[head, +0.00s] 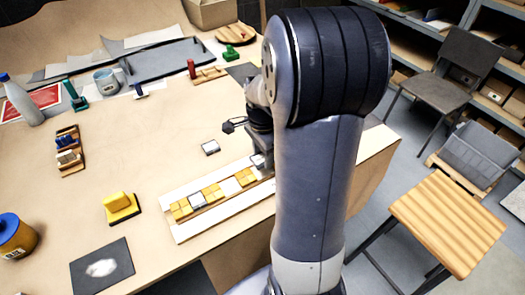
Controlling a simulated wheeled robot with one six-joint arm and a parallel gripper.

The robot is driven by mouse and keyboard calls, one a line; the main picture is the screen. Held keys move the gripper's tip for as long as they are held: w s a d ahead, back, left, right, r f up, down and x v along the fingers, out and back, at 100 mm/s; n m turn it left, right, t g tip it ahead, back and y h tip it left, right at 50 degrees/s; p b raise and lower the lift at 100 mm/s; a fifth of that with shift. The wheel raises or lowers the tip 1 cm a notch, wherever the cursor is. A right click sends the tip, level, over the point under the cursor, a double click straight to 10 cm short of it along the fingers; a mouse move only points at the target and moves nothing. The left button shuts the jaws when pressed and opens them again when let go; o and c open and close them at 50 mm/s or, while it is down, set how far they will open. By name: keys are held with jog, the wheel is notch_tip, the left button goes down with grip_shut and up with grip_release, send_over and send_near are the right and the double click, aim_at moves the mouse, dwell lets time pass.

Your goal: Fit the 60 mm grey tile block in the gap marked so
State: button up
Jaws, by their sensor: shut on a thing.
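My gripper (259,163) is low over the right part of the row, partly hidden by my arm. It is shut on a small grey block (257,159), just above or at the row; contact cannot be told.
A yellow-handled block (121,205) and a dark mat (102,267) with a white patch lie left of the panel. A small rack (69,152), mug (106,82) and bottle (20,100) stand farther back. My arm hides the table's right part.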

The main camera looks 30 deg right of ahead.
aim_at(262, 158)
jog(key=shift+f+b, duration=0.5)
jog(key=shift+f, duration=0.55)
jog(key=shift+f+b, duration=0.7)
jog(key=shift+f, duration=0.35)
dwell(0.9)
jog(key=o, duration=1.1)
notch_tip(262, 158, up, 11)
jog(key=shift+f, duration=0.1)
